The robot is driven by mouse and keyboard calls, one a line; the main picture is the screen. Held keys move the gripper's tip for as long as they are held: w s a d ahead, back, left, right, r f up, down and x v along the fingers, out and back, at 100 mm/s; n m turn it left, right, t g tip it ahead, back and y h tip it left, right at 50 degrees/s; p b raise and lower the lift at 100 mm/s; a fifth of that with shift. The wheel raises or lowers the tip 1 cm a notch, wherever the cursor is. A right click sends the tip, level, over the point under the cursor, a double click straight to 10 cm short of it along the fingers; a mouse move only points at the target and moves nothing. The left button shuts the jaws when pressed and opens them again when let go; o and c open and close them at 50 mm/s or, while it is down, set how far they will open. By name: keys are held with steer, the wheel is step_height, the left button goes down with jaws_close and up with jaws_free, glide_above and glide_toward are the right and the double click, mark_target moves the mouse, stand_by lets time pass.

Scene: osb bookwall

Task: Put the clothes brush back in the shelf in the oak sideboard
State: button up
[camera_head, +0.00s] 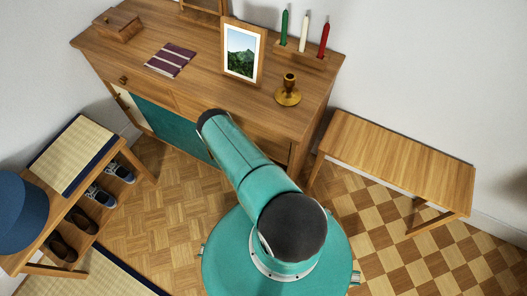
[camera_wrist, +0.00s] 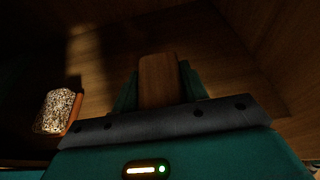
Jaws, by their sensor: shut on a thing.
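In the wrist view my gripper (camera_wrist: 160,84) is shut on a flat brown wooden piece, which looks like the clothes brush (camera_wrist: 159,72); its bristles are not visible. The piece sticks out beyond the two teal fingers. Around it is a dark wooden space, the shelf (camera_wrist: 225,45) inside the sideboard. I cannot tell whether the brush touches the shelf surface. In the head view the oak sideboard (camera_head: 205,82) stands against the wall. My teal arm reaches to its front and hides the gripper and the brush there.
A speckled block with an orange-brown edge (camera_wrist: 57,110) lies left of my gripper. On the sideboard top stand a picture frame (camera_head: 242,52), a brass candlestick (camera_head: 288,92), a wooden box (camera_head: 117,25) and a striped cloth (camera_head: 170,60). A bench (camera_head: 395,160) stands right, a shoe rack (camera_head: 75,155) left.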

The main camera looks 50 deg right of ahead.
steer(key=shift+x, duration=0.85)
step_height(320, 180, down, 3)
steer(key=shift+r, duration=0.25)
steer(key=shift+f, duration=0.2)
steer(key=shift+f, duration=0.15)
steer(key=o, duration=1)
steer(key=v, duration=1.2)
